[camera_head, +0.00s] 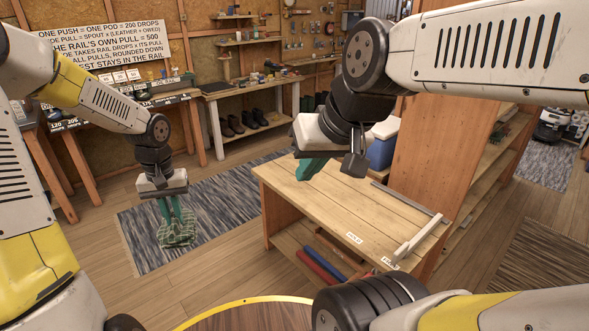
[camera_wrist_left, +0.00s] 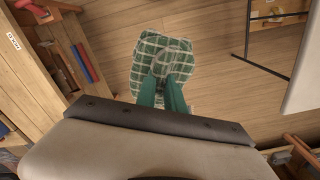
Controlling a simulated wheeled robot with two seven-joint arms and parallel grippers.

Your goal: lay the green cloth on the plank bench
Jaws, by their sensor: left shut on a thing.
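The green checked cloth (camera_head: 178,236) hangs from my left gripper (camera_head: 172,214), left of the bench and above the floor area with the grey rug. In the left wrist view the cloth (camera_wrist_left: 149,52) spreads beyond the green fingertips of my left gripper (camera_wrist_left: 165,85), which is shut on it. The plank bench (camera_head: 340,207) stands right of centre, its plank top mostly bare. My right gripper (camera_head: 311,168) hangs over the bench's far left part. Its green fingers show side-on, and I cannot tell whether they are apart. I see no cloth in it.
White labels (camera_head: 354,238) and a pale angled piece (camera_head: 415,238) are at the bench's near right end. Red and blue rolls (camera_head: 322,267) lie on its lower shelf. A blue-and-white cooler (camera_head: 382,150) stands behind it. A round yellow-rimmed top (camera_head: 250,315) is at the front.

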